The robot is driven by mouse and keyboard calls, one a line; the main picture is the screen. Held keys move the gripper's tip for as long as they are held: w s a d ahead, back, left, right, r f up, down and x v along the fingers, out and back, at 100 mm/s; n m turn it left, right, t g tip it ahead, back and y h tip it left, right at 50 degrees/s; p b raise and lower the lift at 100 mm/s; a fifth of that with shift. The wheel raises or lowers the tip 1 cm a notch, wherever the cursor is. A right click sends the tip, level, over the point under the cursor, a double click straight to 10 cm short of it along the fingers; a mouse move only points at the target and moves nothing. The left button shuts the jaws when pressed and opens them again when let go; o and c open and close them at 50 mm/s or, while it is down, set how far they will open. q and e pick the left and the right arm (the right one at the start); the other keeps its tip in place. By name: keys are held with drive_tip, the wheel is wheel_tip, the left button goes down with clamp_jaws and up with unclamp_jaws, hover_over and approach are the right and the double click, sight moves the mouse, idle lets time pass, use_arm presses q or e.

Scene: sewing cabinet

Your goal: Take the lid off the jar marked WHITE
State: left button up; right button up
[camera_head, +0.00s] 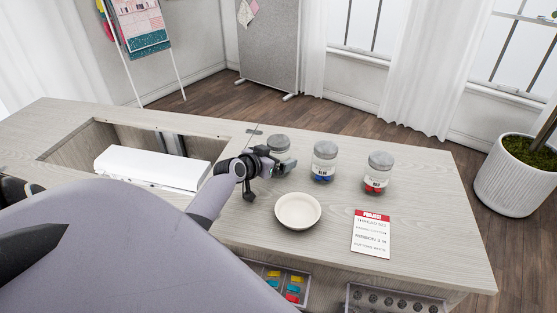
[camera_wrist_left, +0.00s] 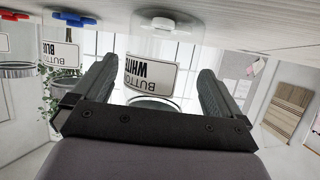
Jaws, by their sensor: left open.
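The jar marked WHITE (camera_wrist_left: 150,75) is clear glass with a white label and white buttons inside. The wrist view shows it upside down, between the two fingers of my left gripper (camera_wrist_left: 160,82). Its grey lid (camera_head: 279,142) shows in the head view, at the left end of the row of jars; most of the jar's body is hidden there behind my gripper. My left gripper also shows in the head view (camera_head: 274,164), open, with its fingers at the jar. I cannot tell whether either finger touches it. My right gripper is not in view.
The BLUE jar (camera_head: 324,161) and a jar with red buttons (camera_head: 378,173) stand to the right. A cream dish (camera_head: 298,211) and a project card (camera_head: 371,233) lie in front. Trays of coloured items (camera_head: 280,282) show below the front edge. The tabletop's right side is clear.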

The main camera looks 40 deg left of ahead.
use_arm(q)
drive_tip(key=shift+c, duration=0.3)
drive_tip(key=c, duration=1.1)
drive_tip(key=shift+r, duration=0.15)
wheel_tip(320, 180, up, 20)
drive_tip(key=p, duration=0.2)
drive_tip(key=o, duration=0.4)
drive_tip(key=c, duration=0.6)
drive_tip(key=shift+c, duration=0.2)
